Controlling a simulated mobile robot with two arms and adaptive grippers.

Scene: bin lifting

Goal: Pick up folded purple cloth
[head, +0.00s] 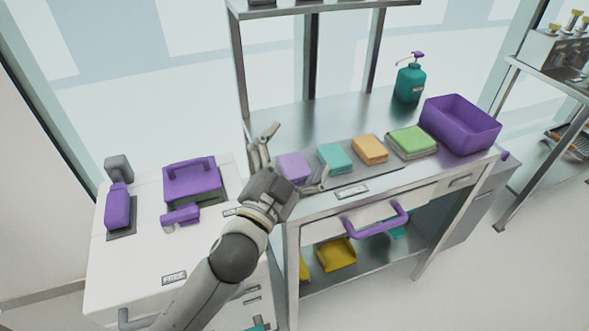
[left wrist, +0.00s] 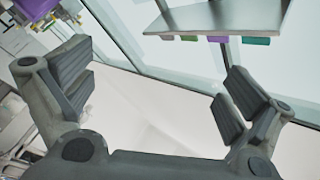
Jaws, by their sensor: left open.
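The folded purple cloth (head: 293,168) lies flat at the left end of a row of folded cloths, near the front left of the metal table (head: 290,123). My left gripper (head: 298,152) is open in the head view, with one finger behind-left of the cloth and the other in front-right. The hand hides part of the cloth's near side. I cannot tell how high the fingers are above it. In the left wrist view the two fingers of my left gripper (left wrist: 160,72) are wide apart with nothing between them. My right gripper is not in view.
Teal (head: 335,158), orange (head: 370,149) and green (head: 411,140) folded cloths lie to the right of the purple one. A purple bin (head: 460,122) and a teal pump bottle (head: 410,82) stand farther right.

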